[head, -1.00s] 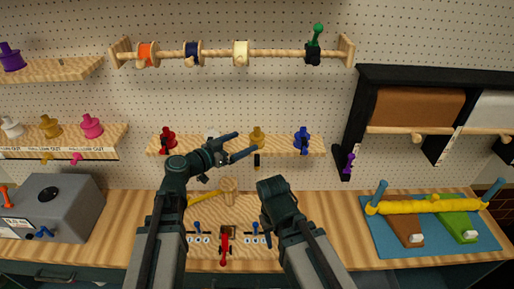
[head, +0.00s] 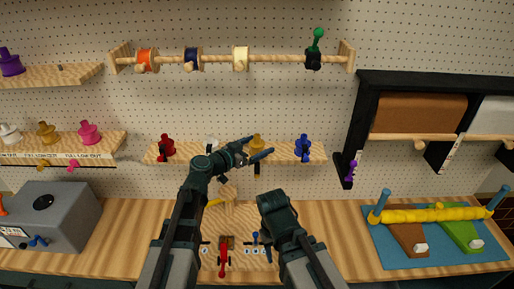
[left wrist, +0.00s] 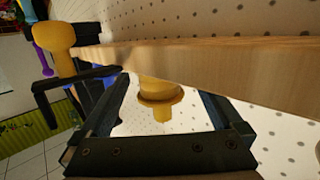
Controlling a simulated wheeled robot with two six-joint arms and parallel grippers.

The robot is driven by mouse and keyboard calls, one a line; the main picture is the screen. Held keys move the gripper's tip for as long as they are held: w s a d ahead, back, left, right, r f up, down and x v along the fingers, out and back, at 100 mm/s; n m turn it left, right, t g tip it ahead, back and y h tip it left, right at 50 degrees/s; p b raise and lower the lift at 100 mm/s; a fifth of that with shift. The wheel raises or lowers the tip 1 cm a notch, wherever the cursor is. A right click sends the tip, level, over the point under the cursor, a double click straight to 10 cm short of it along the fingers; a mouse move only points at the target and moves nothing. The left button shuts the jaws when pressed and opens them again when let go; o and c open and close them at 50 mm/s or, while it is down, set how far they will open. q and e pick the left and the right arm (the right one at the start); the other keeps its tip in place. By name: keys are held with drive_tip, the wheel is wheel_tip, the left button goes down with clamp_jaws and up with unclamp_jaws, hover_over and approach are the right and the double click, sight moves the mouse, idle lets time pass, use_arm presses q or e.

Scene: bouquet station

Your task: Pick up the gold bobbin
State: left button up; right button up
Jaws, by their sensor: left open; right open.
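The gold bobbin (head: 257,141) stands on the middle wall shelf, between the white and blue bobbins. My left gripper (head: 258,149) is open in front of that shelf, with its fingertips close to the bobbin. In the left wrist view the gold bobbin (left wrist: 160,90) shows between the two spread fingers (left wrist: 165,86), partly behind the wooden shelf edge. I cannot tell whether a finger touches it. My right arm is bent low over the bench at the right, and its fingers are hidden.
A red bobbin (head: 167,146), a partly hidden white bobbin (head: 212,144) and a blue bobbin (head: 302,147) share the shelf (head: 312,158). Another gold bobbin (head: 46,132) stands on the left shelf. A spool rail (head: 270,54) runs above.

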use_arm(q)
drive_tip(key=c, duration=1.4)
drive_tip(key=shift+r, duration=0.1)
